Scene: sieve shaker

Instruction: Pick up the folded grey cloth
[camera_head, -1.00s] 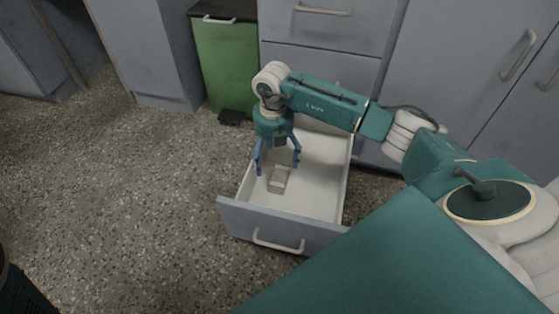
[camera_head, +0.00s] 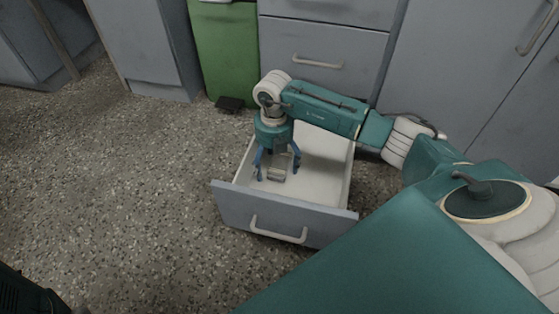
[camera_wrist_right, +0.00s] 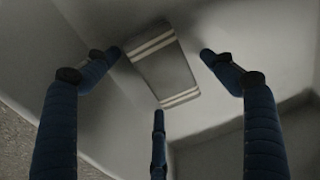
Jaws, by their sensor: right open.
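The folded grey cloth (camera_head: 277,174) lies flat on the floor of the open drawer, towards its front left. In the right wrist view the cloth (camera_wrist_right: 164,68) is a grey rectangle with pale stripes near both ends. My right gripper (camera_head: 278,175) points down into the drawer, open, with its blue fingers spread around the cloth. In the wrist view its fingertips (camera_wrist_right: 158,75) are on different sides of the cloth and nothing is between them but the cloth below. I cannot tell the exact height of the tips above it. My left gripper is not in view.
The drawer (camera_head: 325,193) is pulled out; its walls stand close around my right gripper. A green bin (camera_head: 226,55) with a black pedal stands behind it at the left. Grey cabinets (camera_head: 325,55) line the back.

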